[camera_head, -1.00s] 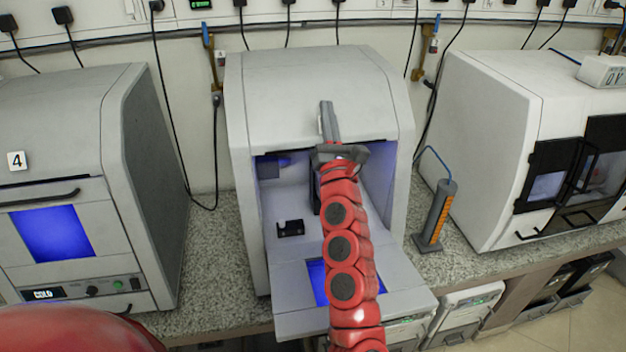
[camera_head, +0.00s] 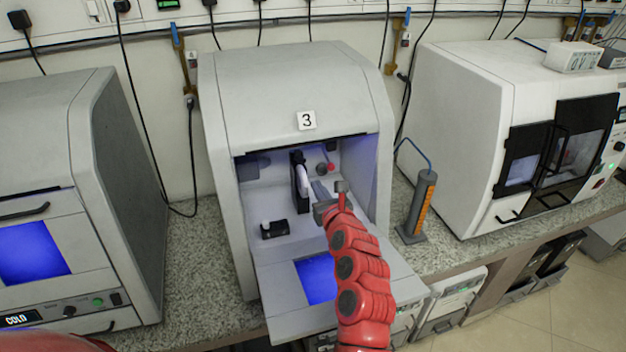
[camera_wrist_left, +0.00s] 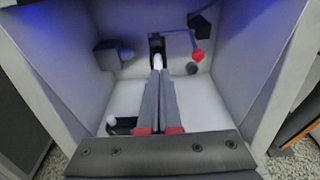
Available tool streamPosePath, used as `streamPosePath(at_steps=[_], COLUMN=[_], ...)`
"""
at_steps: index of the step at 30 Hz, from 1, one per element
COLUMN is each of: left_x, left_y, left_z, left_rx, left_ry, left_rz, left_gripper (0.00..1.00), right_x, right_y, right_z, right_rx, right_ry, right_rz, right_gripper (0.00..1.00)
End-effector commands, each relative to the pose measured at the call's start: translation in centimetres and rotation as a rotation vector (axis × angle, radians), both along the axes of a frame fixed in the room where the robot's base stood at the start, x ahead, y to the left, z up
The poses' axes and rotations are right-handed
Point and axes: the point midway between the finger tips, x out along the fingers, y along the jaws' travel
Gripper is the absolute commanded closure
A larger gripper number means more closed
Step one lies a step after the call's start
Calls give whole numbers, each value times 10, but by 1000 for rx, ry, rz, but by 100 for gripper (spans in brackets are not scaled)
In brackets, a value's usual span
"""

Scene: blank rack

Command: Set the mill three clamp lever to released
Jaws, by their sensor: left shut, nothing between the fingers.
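Mill three (camera_head: 306,78) is the grey cabinet with a "3" tag, and its front door hangs open. Inside, a small red ball knob (camera_head: 326,169) sits on the back wall, seemingly the clamp lever's end. In the left wrist view the red knob (camera_wrist_left: 197,55) is at upper right on a thin rod from a dark block. Whether it stands at clamped or released I cannot tell. My left gripper (camera_head: 317,186) is shut and empty, reaching into the mill. Its fingertips (camera_wrist_left: 163,73) point at the back, left of and apart from the red knob in the wrist view.
A dark upright spindle (camera_head: 299,182) with a white part stands left of the gripper. A small black holder (camera_head: 274,229) sits on the mill floor. The lowered door (camera_head: 283,305) lies below my arm. A grey cylinder with an orange strip (camera_head: 421,207) stands right.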

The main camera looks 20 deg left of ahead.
Motion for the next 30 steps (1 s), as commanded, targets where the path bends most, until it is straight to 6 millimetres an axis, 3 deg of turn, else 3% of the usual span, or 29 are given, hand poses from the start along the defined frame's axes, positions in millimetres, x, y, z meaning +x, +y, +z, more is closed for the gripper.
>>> streamPosePath(at_steps=[9, 15, 30], left_x=[47, 66, 72], left_y=[33, 45, 51], left_z=[-4, -12, -15], left_rx=[6, 3, -2], left_ry=[0, 2, 1], left_rz=[1, 0, 2], left_gripper=[100, 100, 100], right_x=[0, 0, 0], right_y=[0, 0, 0], right_z=[29, 36, 37], right_rx=[0, 0, 0], right_ry=[0, 0, 0], right_rz=[0, 0, 0], right_gripper=[56, 56, 56])
